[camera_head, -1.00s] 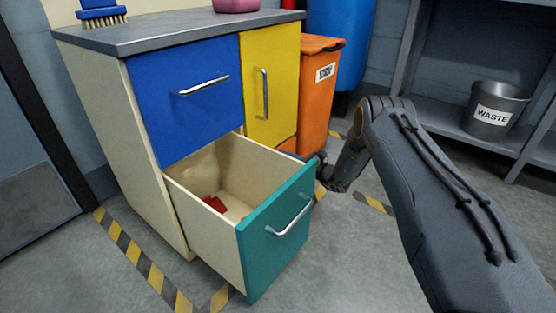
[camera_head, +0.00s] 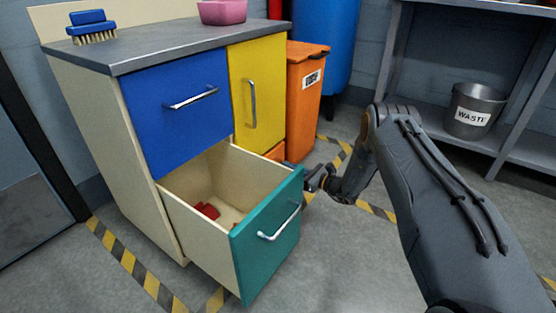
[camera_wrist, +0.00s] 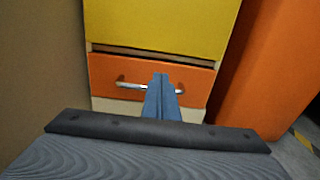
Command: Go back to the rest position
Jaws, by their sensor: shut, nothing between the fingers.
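My gripper (camera_wrist: 161,98) shows in the wrist view with its blue fingers together and nothing between them. It points toward the orange drawer (camera_wrist: 190,75) with a silver handle, below the yellow door (camera_wrist: 165,22). In the head view my gripper (camera_head: 312,180) is partly seen, beside the right edge of the open teal drawer (camera_head: 268,250). Whether it touches the drawer cannot be told. My arm reaches in from the right. A red object (camera_head: 207,210) lies inside the teal drawer.
The cabinet carries a blue brush (camera_head: 92,27) and a pink container (camera_head: 222,11) on its grey top. The blue drawer (camera_head: 175,125) is shut. An orange bin (camera_head: 305,115) stands behind my gripper. A grey waste bin (camera_head: 473,112) sits on a shelf. Floor in front is clear.

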